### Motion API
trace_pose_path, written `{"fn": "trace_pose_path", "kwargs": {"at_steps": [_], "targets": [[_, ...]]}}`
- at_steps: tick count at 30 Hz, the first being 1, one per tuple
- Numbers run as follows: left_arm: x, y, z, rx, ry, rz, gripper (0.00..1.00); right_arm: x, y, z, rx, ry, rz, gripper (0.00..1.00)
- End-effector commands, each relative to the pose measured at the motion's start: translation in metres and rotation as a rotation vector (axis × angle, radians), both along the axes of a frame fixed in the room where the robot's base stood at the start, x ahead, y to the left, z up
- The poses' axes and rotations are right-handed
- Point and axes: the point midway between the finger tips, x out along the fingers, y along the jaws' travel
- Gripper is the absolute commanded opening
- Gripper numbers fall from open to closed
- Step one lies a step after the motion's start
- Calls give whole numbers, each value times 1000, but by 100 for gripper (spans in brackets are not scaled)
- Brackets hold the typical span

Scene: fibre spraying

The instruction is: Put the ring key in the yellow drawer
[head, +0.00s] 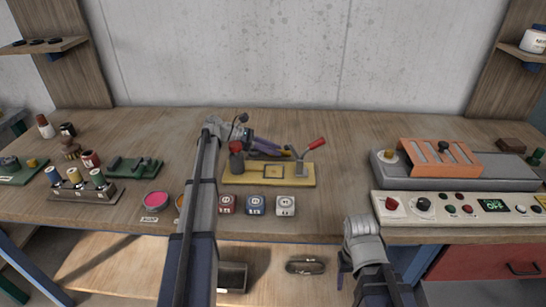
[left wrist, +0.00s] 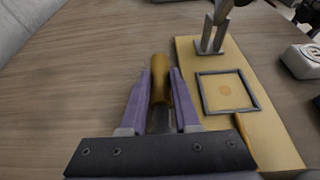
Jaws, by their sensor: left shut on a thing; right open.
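My left gripper (head: 284,150) reaches over the back of the yellow fixture board (head: 308,176). No yellow drawer shows. My right gripper (head: 344,268) is open and empty, in front of the table's front edge.
A toggle clamp with a red handle (head: 308,150) stands on the board. Several small numbered blocks (head: 256,205) sit in front. A control panel (head: 462,206) and an orange-topped unit (head: 440,157) fill the right. A red drawer (head: 475,264) is below. The back middle table is clear.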

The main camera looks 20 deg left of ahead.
Motion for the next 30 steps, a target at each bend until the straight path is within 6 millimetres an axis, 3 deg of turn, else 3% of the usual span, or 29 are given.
{"fn": "trace_pose_path", "kwargs": {"at_steps": [2,14,15,21,23,30], "targets": [[0,0,-12,-1,0,0,0,0,0,-12,0,0,0,61],[0,0,-14,-1,0,0,0,0,0,-14,0,0,0,61],[0,0,-13,0,0,0,32,0,0,-13,0,0,0,61],[0,0,-12,0,0,0,54,0,0,-12,0,0,0,61],[0,0,-12,0,0,0,60,0,0,-12,0,0,0,61],[0,0,-11,0,0,0,60,0,0,-11,0,0,0,61]]}}
